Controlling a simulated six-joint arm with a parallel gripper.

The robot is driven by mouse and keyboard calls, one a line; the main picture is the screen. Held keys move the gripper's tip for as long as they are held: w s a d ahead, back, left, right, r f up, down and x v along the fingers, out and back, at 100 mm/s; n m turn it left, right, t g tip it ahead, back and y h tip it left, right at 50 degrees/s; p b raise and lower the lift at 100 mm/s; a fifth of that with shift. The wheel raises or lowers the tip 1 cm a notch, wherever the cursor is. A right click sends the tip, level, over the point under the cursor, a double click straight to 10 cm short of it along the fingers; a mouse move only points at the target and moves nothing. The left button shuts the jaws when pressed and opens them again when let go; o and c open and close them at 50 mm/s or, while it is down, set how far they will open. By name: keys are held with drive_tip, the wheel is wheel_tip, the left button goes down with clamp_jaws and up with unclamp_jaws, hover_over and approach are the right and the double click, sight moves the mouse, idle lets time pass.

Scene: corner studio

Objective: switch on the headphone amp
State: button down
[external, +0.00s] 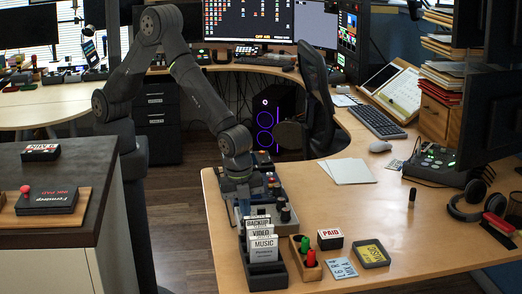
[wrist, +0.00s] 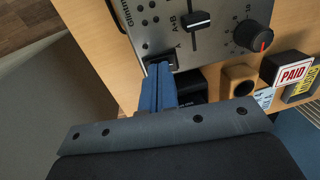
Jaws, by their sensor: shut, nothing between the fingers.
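A grey panel device (wrist: 215,25) with a slider, a red-marked knob (wrist: 252,36) and a small black switch (wrist: 160,60) lies under my gripper. I cannot read a label that says whether it is the headphone amp. In the external view part of this device (external: 268,192) shows beside my wrist. My gripper (wrist: 159,68) is shut and empty, with its blue fingertips at the black switch, partly covering it. I cannot tell whether they touch it or which way the switch is set. In the external view the fingertips (external: 243,208) are behind the card rack.
The card rack (external: 266,276) stands close in front of my gripper. A wooden holder (external: 306,268) with red and green pieces, a PAID stamp (external: 330,239) and a yellow-topped tin (external: 371,253) are to its right. Headphones (external: 470,205) and a green-lit device (external: 436,163) lie farther right.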

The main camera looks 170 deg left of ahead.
drive_tip(key=shift+r, duration=0.1)
wheel_tip(320, 180, up, 14)
drive_tip(key=d, duration=0.1)
drive_tip(key=shift+d, duration=0.35)
drive_tip(key=shift+a, duration=0.75)
drive_tip(key=shift+f, duration=0.2)
drive_tip(key=f, duration=0.4)
drive_tip(key=a+f, duration=0.1)
drive_tip(key=f, duration=0.8)
drive_tip(key=shift+a+f, duration=0.35)
